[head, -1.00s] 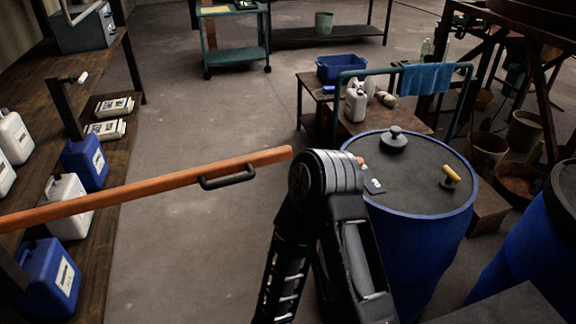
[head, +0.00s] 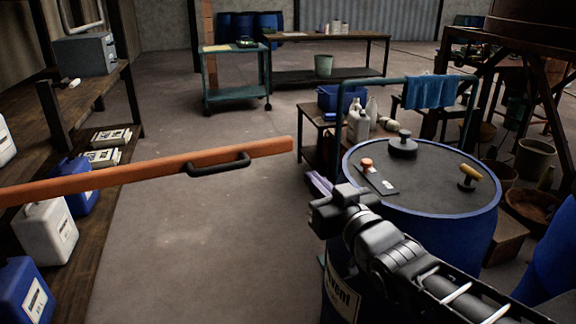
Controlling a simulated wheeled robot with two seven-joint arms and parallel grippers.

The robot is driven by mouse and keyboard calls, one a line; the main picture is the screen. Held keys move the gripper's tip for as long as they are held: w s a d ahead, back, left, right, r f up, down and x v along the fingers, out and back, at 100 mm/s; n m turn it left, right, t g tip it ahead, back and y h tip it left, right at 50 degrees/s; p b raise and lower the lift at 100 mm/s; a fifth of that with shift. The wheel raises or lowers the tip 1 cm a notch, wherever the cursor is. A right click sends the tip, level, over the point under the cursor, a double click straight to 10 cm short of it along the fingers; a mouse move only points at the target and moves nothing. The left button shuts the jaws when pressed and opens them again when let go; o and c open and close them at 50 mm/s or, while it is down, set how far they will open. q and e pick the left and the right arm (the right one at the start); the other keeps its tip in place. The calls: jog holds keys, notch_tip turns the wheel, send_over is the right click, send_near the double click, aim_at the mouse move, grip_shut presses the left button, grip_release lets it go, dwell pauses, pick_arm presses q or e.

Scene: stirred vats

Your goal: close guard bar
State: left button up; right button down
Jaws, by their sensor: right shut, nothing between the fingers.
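The guard bar, an orange-red bar (head: 110,176), reaches in from the left edge across the aisle. It is nearly level, rising slightly to its free end left of the blue vat. A black handle (head: 218,168) sits on its side near the free end. My right gripper (head: 326,207) is shut and empty, in front of the vat's left rim. In the picture it is right of and below the bar's free end, apart from bar and handle. My left gripper is out of view.
The blue vat (head: 435,228) with a dark lid stands at right, with another blue vessel (head: 552,250) at the right edge. A wooden shelf with jugs (head: 48,238) lines the left. Bare floor (head: 190,240) lies below the bar.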

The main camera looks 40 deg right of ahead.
jog(key=shift+s+d+r, duration=0.1)
jog(key=shift+s+r, duration=0.05)
jog(key=shift+r, duration=0.05)
jog(key=p, duration=0.2)
send_near(282, 145)
jog(key=x, duration=0.5)
jog(key=shift+w+d+f, duration=0.1)
jog(key=shift+w+d, duration=0.1)
jog(key=shift+w, duration=0.15)
jog(key=shift+w+d, duration=0.1)
jog(key=shift+w, duration=0.45)
